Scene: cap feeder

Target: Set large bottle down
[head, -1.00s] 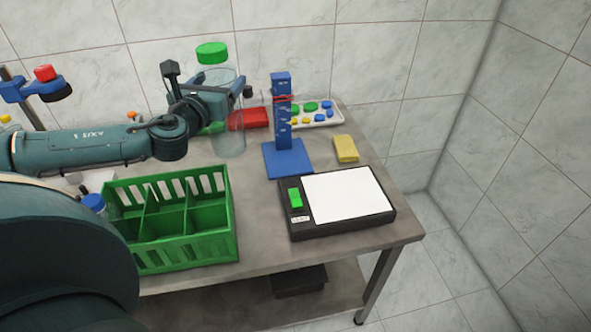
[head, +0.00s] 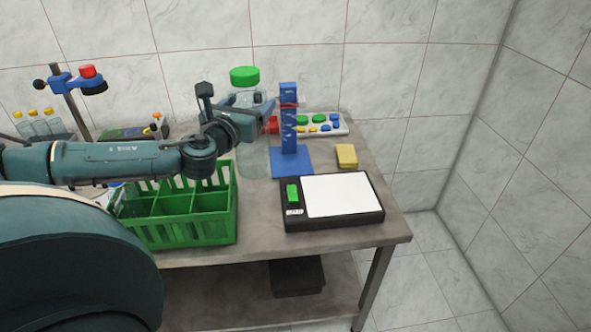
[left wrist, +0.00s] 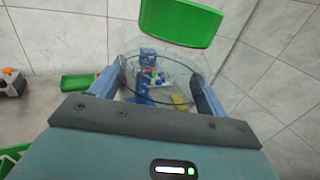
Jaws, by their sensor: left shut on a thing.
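The large bottle is clear with a green cap (head: 244,76); its see-through body (head: 255,158) hangs down beside the blue stand. My left gripper (head: 262,108) is shut on the bottle near its upper part, and the bottle looks upright. In the left wrist view the green cap (left wrist: 180,22) is above the two fingers, and the clear bottle wall (left wrist: 165,70) lies between them. I cannot tell whether the bottle's base touches the table (head: 335,238). My right gripper is not in view.
A green divided crate (head: 190,228) stands left of the bottle. A blue stand (head: 290,160) is close on its right. A black scale with a white plate (head: 340,195) is at the front right, a yellow sponge (head: 346,155) behind it. A white tray of caps (head: 340,127) is at the back.

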